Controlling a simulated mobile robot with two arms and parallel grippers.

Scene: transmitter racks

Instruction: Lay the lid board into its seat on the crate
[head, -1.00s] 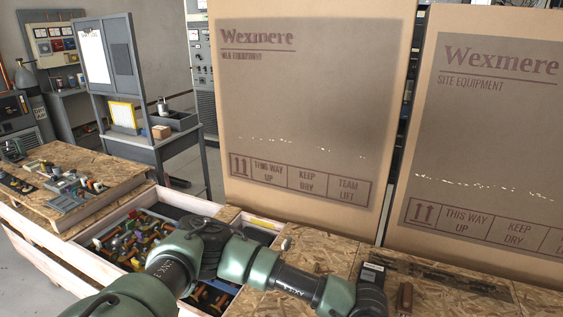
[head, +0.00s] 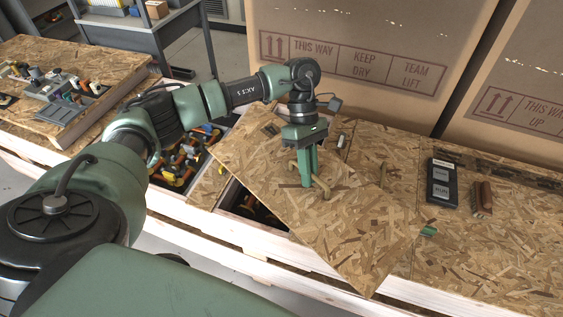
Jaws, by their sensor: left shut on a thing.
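The lid board (head: 345,235) is a speckled chipboard panel with a tan handle on top. It lies turned at an angle to the crate (head: 235,235), over part of the crate's opening. Its near right corner sticks out past the crate's front edge. My left gripper (head: 306,180) points down and is shut on the handle around the board's middle. A dark gap of the opening shows at the board's left near edge, and tools show in the opening farther left. The rest of the seat is hidden under the board. I cannot tell whether the board touches the crate. My right gripper is not in view.
A black device (head: 441,184) and a brown object (head: 482,197) lie on the chipboard top to the right. Tall cardboard boxes (head: 370,50) stand close behind. A lid with small parts (head: 65,90) lies at the left.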

